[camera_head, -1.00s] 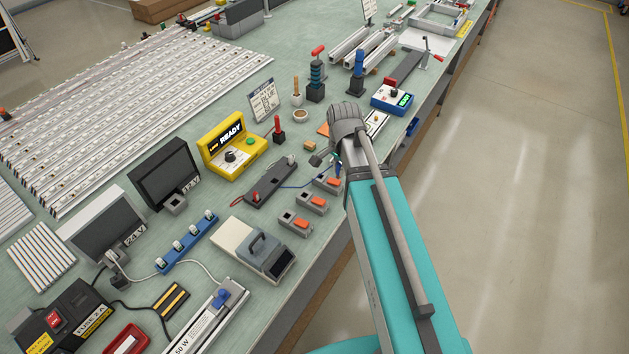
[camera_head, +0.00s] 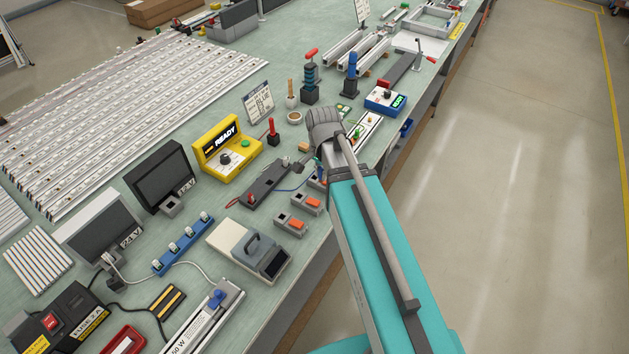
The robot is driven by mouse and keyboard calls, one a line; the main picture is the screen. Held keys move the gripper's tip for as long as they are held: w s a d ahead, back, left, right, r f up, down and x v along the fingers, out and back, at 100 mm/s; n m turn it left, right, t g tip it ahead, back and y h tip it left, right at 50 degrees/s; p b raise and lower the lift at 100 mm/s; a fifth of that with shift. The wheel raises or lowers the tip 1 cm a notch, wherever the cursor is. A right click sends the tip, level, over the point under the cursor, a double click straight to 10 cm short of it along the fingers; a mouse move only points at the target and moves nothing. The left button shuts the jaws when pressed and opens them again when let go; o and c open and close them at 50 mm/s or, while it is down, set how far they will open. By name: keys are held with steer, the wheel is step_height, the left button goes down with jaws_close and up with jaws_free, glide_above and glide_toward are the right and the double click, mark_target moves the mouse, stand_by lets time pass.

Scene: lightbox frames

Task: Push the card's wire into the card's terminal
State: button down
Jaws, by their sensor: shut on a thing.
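A white card (camera_head: 258,103) with a printed drawing stands behind the yellow unit; its print is too small to read. A dark block (camera_head: 264,185) carries a red wire (camera_head: 232,202) looping at its left end and a blue wire (camera_head: 292,189) running right toward my gripper. Grey terminals with orange levers stand in a row: a near one (camera_head: 290,223), a middle one (camera_head: 307,203) and a far one (camera_head: 316,184) partly covered by my arm. My gripper (camera_head: 319,168) is low beside the far terminal, mostly hidden, shut on the blue wire. The wire's tip is hidden.
A yellow unit (camera_head: 229,148) reading READY stands left of my gripper. A blue meter (camera_head: 385,101) and a white tray (camera_head: 368,130) lie beyond my wrist. The bench edge runs under my arm.

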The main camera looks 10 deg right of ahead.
steer(key=s, duration=0.1)
steer(key=s+n, duration=0.1)
steer(key=s+r, duration=0.1)
steer(key=shift+d+n+p, duration=0.25)
steer(key=shift+n+p, duration=0.15)
steer(key=b, duration=0.8)
glide_above(316, 181)
step_height(316, 181, down, 8)
steer(key=shift+r, duration=0.1)
steer(key=shift+w+f+b, duration=0.5)
steer(key=shift+w+f, duration=0.05)
steer(key=shift+w, duration=0.05)
steer(key=shift+w+f+b, duration=0.4)
steer(key=shift+f+b, duration=0.2)
steer(key=shift+f, duration=0.05)
step_height(316, 181, down, 3)
steer(key=b, duration=0.3)
steer(key=shift+r, duration=0.1)
